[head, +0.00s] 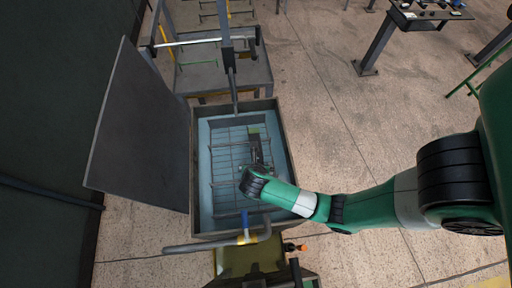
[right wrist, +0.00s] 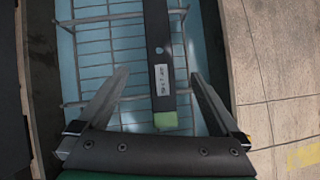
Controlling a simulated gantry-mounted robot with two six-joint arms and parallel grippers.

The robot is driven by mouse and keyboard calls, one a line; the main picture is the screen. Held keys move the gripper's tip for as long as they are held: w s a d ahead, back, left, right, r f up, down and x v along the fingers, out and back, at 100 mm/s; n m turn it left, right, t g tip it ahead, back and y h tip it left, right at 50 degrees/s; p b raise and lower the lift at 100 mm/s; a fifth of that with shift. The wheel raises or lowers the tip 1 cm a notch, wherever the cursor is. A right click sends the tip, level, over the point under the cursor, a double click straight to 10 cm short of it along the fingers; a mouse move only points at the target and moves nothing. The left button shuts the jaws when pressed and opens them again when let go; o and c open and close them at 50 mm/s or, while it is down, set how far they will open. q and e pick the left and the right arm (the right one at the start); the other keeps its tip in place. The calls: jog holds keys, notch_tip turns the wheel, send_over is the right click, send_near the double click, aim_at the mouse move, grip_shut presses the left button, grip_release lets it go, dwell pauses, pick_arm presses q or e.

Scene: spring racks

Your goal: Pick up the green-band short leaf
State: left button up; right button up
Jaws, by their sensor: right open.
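The green-band short leaf (right wrist: 158,45) is a flat dark strip with a hole, a white label and a green end (right wrist: 166,121) in the right wrist view. It lies lengthwise over a wire rack, between the spread fingers of my right gripper (right wrist: 160,76), with a gap on each side. The gripper is open and empty. In the head view my right gripper (head: 257,164) is over the rack, beside a dark strip with a pale green patch (head: 254,129). Contact in depth cannot be told. My left gripper is not in view.
The wire rack (head: 222,150) sits in a grey-walled tank (head: 290,150) with a light blue interior. A raised grey panel (head: 140,125) stands at the left. A vertical post (head: 228,55) hangs at the tank's far side. A pipe (head: 200,245) crosses its near side.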

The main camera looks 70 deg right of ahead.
jog(key=b+x, duration=0.1)
jog(key=x, duration=0.4)
jog(key=shift+d+f, duration=0.1)
jog(key=b+x, duration=0.1)
jog(key=x, duration=0.4)
jog(key=shift+w+b, duration=0.1)
jog(key=shift+b, duration=0.25)
grip_shut()
